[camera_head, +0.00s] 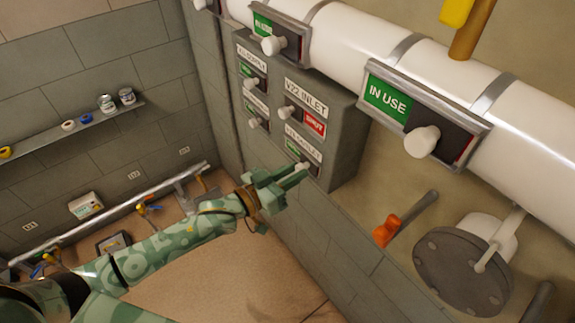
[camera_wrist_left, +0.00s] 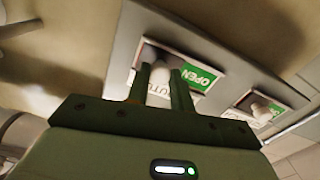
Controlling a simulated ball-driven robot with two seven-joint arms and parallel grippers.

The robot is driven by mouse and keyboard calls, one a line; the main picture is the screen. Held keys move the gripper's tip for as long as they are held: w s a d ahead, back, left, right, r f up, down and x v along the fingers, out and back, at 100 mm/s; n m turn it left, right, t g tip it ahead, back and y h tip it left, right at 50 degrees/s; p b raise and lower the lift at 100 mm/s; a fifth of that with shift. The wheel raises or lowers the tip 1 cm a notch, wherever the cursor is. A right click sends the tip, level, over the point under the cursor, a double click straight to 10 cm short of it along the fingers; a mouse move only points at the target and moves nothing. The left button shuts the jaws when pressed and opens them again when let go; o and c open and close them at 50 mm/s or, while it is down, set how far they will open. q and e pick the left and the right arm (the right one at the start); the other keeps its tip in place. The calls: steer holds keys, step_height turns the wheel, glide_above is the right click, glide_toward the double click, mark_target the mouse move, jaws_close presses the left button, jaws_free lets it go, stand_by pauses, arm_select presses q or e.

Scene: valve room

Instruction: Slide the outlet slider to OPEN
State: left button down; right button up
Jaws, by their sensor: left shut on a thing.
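The outlet slider (camera_head: 302,158) is the lower right slider on a grey valve box (camera_head: 342,140). In the left wrist view, its green OPEN field (camera_wrist_left: 201,78) shows beside a white knob (camera_wrist_left: 160,84), while a dark plate covers the other end. My left gripper (camera_head: 301,173) is at this slider in the head view. In the left wrist view its fingers are on either side of the knob, shut on it. The fingers hide part of the knob and the label. My right gripper is in neither view.
The inlet slider (camera_head: 292,113) above shows red SHUT. Two more sliders sit in the left column, the upper one here (camera_head: 252,83). A white pipe (camera_head: 345,35) with an IN USE slider (camera_head: 424,118) runs above.

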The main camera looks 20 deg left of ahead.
arm_select(q)
steer(key=shift+s+d, duration=0.1)
steer(key=c, duration=1.2)
jaws_free()
steer(key=shift+d, duration=0.1)
steer(key=v, duration=1.6)
steer(key=shift+s, duration=0.2)
